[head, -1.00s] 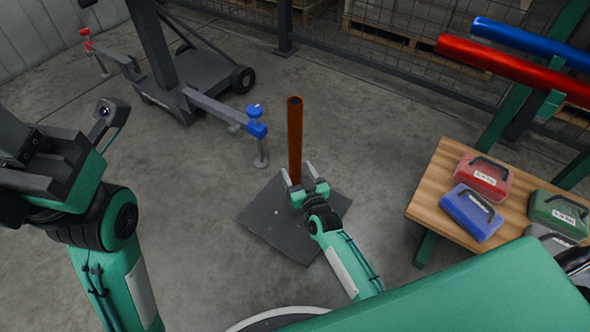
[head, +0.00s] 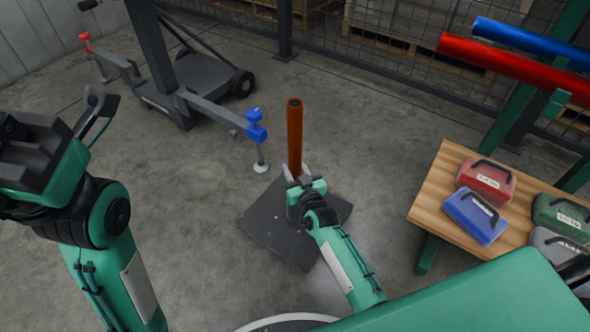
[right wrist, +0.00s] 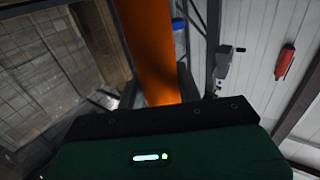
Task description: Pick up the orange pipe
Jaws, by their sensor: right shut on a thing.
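The orange pipe (head: 295,138) stands upright over a dark square base plate (head: 268,228) on the floor. My right gripper (head: 298,176) is shut on the lower part of the pipe. The pipe also shows in the right wrist view (right wrist: 150,50), running up between the two fingers. The pipe's lower end is hidden behind the gripper. My left gripper (head: 100,105) is at the left side of the head view, away from the pipe; its jaw opening is not clear.
A wheeled stand (head: 190,95) with red and blue clamp ends is at the back left. A wooden table (head: 437,195) with several coloured cases is at the right. Red (head: 500,62) and blue (head: 530,42) pipes rest on a green rack behind it. Grey floor is clear between.

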